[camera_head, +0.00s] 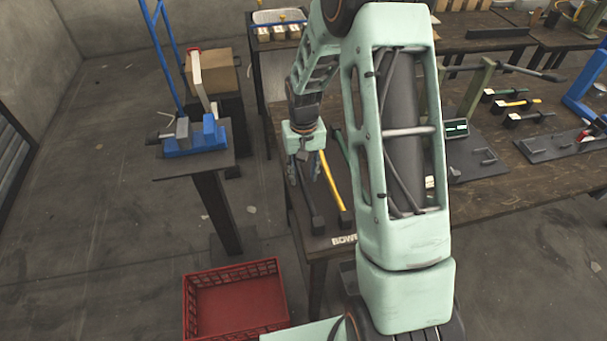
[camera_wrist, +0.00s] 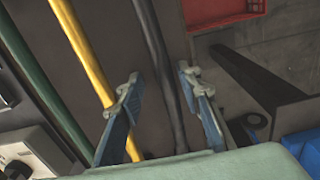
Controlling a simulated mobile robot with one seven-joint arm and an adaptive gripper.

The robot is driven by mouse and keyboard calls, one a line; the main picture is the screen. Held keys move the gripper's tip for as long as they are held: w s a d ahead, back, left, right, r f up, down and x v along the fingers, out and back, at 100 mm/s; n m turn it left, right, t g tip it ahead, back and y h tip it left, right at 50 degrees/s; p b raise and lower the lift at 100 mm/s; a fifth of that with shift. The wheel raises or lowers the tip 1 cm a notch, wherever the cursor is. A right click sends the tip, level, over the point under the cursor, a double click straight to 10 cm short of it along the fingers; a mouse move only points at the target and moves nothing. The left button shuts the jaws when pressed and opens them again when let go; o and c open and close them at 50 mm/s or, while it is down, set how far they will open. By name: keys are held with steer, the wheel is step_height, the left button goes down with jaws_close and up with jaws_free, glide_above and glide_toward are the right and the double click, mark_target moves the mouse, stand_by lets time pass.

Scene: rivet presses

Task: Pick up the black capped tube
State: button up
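The black capped tube (camera_head: 308,200) lies on the wooden table near its left edge, with a dark block-like end toward the front. In the wrist view the black tube (camera_wrist: 164,66) runs lengthwise between my fingers. My gripper (camera_head: 304,178) is open above the tube; in the wrist view my gripper (camera_wrist: 158,84) shows one finger on each side of it, with gaps. I cannot tell how far the fingertips are above the table. A yellow tube (camera_head: 332,182) lies just right of the black one; it also shows in the wrist view (camera_wrist: 92,52), left of the left finger.
A green bar (camera_wrist: 38,72) lies beyond the yellow tube. A red crate (camera_head: 233,332) stands on the floor at front left. A post stand (camera_head: 217,210) with a blue vise (camera_head: 195,137) is left of the table. Presses and tools occupy the table's right part.

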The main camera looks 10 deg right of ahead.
steer(key=shift+f, duration=0.2)
jaws_close()
steer(key=shift+r, duration=0.1)
